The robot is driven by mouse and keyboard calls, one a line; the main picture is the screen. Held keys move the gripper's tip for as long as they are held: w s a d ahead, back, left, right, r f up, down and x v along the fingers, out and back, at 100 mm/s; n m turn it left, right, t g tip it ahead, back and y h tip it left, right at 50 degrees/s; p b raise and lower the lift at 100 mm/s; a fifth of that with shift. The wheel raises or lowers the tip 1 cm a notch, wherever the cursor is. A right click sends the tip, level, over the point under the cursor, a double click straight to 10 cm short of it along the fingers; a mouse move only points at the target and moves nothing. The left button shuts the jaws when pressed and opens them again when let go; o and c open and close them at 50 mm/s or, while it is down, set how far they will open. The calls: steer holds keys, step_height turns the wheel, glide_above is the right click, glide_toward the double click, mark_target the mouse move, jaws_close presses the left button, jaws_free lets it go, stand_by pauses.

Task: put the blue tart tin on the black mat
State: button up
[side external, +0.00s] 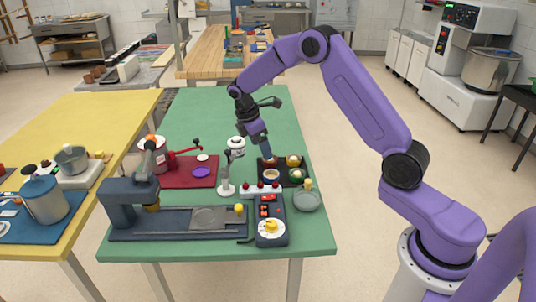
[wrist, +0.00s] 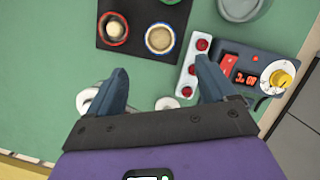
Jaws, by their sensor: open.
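A flat bluish-purple round tin (side external: 201,173), the closest match to the blue tart tin, lies on the red mat to the left of my gripper in the side view. I cannot make it out in the wrist view. The black mat (side external: 282,182) lies to the right on the green table and holds several small round tins. It also shows at the top of the wrist view (wrist: 138,42), with a red-rimmed tin and a cream-filled tin on it. In the wrist view my gripper (wrist: 162,70) is open and empty.
A red-button strip and a control box with a yellow knob (side external: 271,227) stand in front of the black mat. A white stand (side external: 225,188) and a white pot (side external: 236,145) are left of it. A grey dish (side external: 307,200) is near the right edge. The far green table is clear.

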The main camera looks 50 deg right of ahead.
steer(key=s+a+r+t+y, duration=0.1)
steer(key=s+a+r, duration=0.3)
steer(key=s+a, duration=0.35)
steer(key=s+a+r+t+y, duration=0.1)
steer(key=s+a+r, duration=0.45)
steer(key=s, duration=0.35)
steer(key=s+d+y, duration=0.1)
steer(key=s, duration=2.1)
steer(key=shift+d+m+y, duration=0.2)
steer(key=shift+m+y, duration=0.1)
steer(key=shift+m, duration=0.1)
